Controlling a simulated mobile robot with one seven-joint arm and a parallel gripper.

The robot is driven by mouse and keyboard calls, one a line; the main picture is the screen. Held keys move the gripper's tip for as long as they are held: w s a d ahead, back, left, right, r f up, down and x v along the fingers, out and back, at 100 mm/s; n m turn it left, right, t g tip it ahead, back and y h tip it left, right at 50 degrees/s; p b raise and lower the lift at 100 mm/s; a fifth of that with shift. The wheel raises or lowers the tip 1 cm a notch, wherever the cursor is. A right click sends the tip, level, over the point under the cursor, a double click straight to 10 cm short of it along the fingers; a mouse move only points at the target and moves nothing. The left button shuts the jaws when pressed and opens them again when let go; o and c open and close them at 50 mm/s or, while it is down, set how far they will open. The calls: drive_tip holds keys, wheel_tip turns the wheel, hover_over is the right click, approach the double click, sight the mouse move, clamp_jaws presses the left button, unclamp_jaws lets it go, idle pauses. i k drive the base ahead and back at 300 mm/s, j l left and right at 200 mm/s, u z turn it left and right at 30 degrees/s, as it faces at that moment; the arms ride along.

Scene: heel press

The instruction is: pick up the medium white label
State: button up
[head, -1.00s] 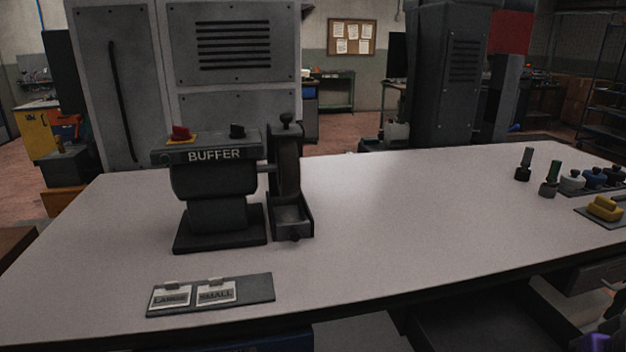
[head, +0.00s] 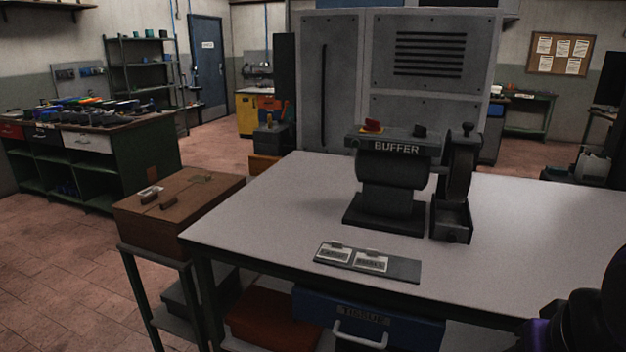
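Two white labels lie on a dark flat tray (head: 405,270) at the front of the table: one (head: 333,254) read as LARGE in the earlier view, and one marked SMALL (head: 370,261). The tray's right part is bare. A small white piece (head: 150,191) lies on a brown box at the left; any lettering on it is too small to read, so I cannot tell whether it is the medium label. A dark rounded shape with purple at the lower right appears to be part of my arm. My gripper's fingers do not show.
The buffer machine (head: 392,180) stands on the pale table (head: 270,215). The brown box (head: 205,200) sits on a stand left of the table, with dark handle-like pieces on top. A green workbench (head: 130,155) stands further left. Floor (head: 60,270) is open at front left.

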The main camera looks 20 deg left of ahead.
sight(147, 190)
drive_tip(key=u, duration=1.65)
drive_tip(key=i+j+z, duration=0.15)
drive_tip(key=z, duration=0.35)
drive_tip(key=i+j+z, duration=0.15)
drive_tip(key=z, duration=0.3)
drive_tip(key=i+j+z, duration=0.2)
drive_tip(key=j, duration=0.2)
drive_tip(key=j+z, duration=0.25)
drive_tip(key=i+j+z, duration=0.1)
drive_tip(key=j, duration=0.35)
drive_tip(key=i+j, duration=0.1)
drive_tip(key=j, duration=0.35)
drive_tip(key=i+j+z, duration=0.15)
drive_tip(key=j, duration=0.3)
drive_tip(key=j+z, duration=0.1)
drive_tip(key=j, duration=0.35)
drive_tip(key=i+j, duration=0.1)
drive_tip(key=j, duration=0.45)
drive_tip(key=i+j, duration=0.1)
drive_tip(key=j, duration=0.45)
drive_tip(key=i+j, duration=0.1)
drive_tip(key=j, duration=0.45)
